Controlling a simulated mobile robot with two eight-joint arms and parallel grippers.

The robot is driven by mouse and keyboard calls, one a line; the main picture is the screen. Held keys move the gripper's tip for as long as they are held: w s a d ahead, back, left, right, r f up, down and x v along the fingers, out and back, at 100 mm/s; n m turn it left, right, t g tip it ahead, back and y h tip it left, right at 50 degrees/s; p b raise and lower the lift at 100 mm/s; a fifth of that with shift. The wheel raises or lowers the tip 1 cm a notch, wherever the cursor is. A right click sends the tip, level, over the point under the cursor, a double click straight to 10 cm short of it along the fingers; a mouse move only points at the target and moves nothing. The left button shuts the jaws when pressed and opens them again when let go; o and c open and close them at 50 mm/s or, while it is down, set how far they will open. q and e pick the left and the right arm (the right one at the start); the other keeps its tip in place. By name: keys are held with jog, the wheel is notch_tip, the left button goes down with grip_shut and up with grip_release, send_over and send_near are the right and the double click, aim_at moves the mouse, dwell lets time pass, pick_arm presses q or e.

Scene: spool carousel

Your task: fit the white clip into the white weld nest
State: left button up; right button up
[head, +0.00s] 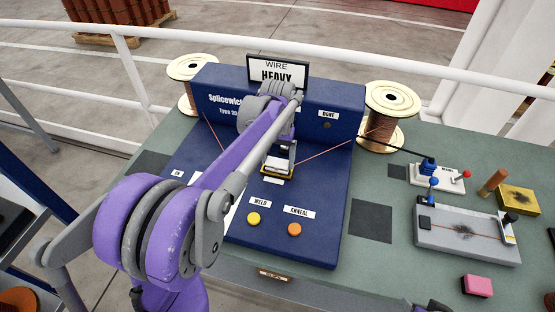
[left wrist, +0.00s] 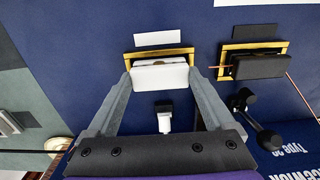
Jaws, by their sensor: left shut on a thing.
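My left gripper (left wrist: 161,78) is shut on the white clip (left wrist: 160,72), one finger at each end of it. The clip lies over the weld nest, a gold-edged frame (left wrist: 158,52) beside a white label. The frame's far edge shows past the clip; its near part is hidden. I cannot tell whether the clip is seated or just above it. In the head view the left gripper (head: 279,160) is over the blue machine, above the gold nest edge (head: 277,180). My right gripper is not in view.
A second gold-edged nest (left wrist: 228,72) holds a black block (left wrist: 258,66) with copper wire. Copper spools (head: 390,105) flank the blue machine (head: 320,215). Yellow (head: 253,218) and orange (head: 294,229) buttons are in front. Grey fixture (head: 465,238) and pink block (head: 477,286) stand right.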

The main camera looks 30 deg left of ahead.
aim_at(277, 161)
pick_arm(q)
jog(key=shift+f, duration=0.25)
jog(key=shift+f, duration=0.15)
jog(key=o, duration=1.2)
jog(key=shift+c, duration=0.2)
jog(key=shift+r, duration=0.35)
notch_tip(277, 161, up, 12)
jog(key=shift+p, duration=0.4)
jog(key=shift+f, duration=0.15)
